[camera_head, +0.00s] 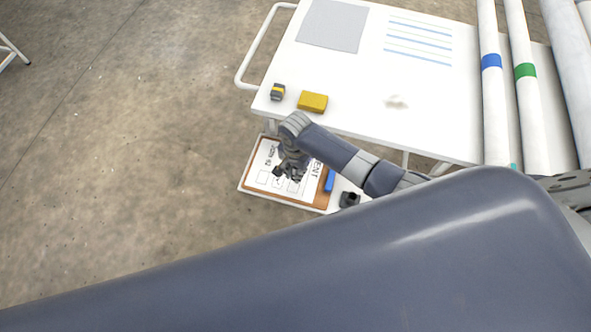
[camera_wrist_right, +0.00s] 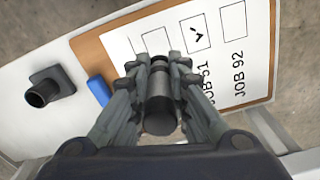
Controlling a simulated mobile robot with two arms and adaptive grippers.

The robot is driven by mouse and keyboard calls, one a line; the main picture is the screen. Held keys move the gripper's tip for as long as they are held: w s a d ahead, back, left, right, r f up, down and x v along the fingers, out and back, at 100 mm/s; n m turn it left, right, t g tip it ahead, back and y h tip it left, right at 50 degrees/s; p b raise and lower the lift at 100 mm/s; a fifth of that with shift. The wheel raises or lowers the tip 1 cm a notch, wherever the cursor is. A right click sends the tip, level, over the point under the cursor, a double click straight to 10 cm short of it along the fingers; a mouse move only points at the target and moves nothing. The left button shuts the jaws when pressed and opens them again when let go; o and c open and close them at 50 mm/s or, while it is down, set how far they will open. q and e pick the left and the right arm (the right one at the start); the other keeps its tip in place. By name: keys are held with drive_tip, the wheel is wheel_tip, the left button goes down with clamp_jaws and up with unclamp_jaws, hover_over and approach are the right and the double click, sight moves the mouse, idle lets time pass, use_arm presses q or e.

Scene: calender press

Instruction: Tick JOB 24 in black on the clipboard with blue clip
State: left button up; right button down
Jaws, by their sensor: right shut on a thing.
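The brown clipboard (camera_head: 318,202) lies on a low white shelf, with a blue clip (camera_head: 329,180) at its right end; the clip also shows in the wrist view (camera_wrist_right: 99,90). Its white sheet (camera_head: 264,156) has a row of boxes. In the wrist view the JOB 92 box (camera_wrist_right: 234,20) is empty and the JOB 91 box (camera_wrist_right: 197,36) has a black tick. A third box (camera_wrist_right: 155,40) is partly covered, its label hidden; I cannot read JOB 24. My right gripper (camera_head: 283,174) is shut on a dark cylindrical marker (camera_wrist_right: 160,110) over the sheet. My left gripper is out of view.
A black stand-like object (camera_head: 348,199) is beside the clip, also in the wrist view (camera_wrist_right: 48,88). The white table (camera_head: 370,85) above carries a yellow block (camera_head: 312,101), a small grey-yellow item (camera_head: 278,91) and a crumpled white piece (camera_head: 397,102). Long white rolls (camera_head: 495,110) stand at right.

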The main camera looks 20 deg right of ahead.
drive_tip(key=shift+f, duration=0.55)
idle(0.4)
idle(1.3)
drive_tip(key=shift+s+a, duration=0.1)
drive_tip(key=shift+a, duration=0.05)
drive_tip(key=shift+a+p, duration=0.4)
idle(1.0)
drive_tip(key=shift+s+p, duration=0.1)
drive_tip(key=shift+p, duration=0.25)
drive_tip(key=shift+s+p, duration=0.45)
drive_tip(key=shift+p, duration=0.1)
idle(0.9)
drive_tip(key=shift+s+p, duration=0.1)
drive_tip(key=shift+p, duration=0.2)
